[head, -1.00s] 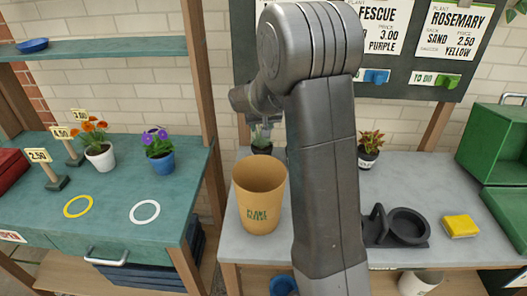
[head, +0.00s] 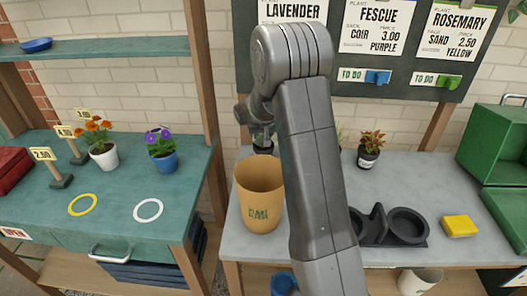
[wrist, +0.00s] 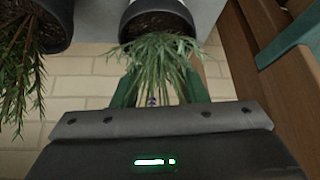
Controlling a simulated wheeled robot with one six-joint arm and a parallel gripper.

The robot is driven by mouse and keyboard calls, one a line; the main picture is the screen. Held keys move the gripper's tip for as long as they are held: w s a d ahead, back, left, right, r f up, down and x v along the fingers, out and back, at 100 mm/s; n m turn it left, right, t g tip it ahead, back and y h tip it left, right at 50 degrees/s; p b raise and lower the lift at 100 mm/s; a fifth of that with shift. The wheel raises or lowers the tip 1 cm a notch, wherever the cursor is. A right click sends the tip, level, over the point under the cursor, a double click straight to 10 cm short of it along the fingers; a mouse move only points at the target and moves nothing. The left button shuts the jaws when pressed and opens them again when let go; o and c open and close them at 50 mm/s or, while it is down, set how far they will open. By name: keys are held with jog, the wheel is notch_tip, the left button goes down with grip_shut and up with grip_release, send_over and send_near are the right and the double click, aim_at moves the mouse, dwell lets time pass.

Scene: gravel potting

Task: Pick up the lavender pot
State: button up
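In the wrist view, which is upside down, a dark pot with thin grey-green leaves (wrist: 158,18) is at top centre. It seems to be the same pot; no label name is readable, so I cannot confirm it is the lavender. My gripper (wrist: 162,70) has its green fingers apart on either side of the leaves, apparently empty.
A second dark pot with needle leaves (wrist: 38,22) is close beside it. A tan bin (head: 260,195) stands in front, a wooden post (head: 213,110) at left. A red-leaved plant (head: 370,145), black tray (head: 390,228) and yellow sponge (head: 459,226) are to the right.

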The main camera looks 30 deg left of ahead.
grip_shut()
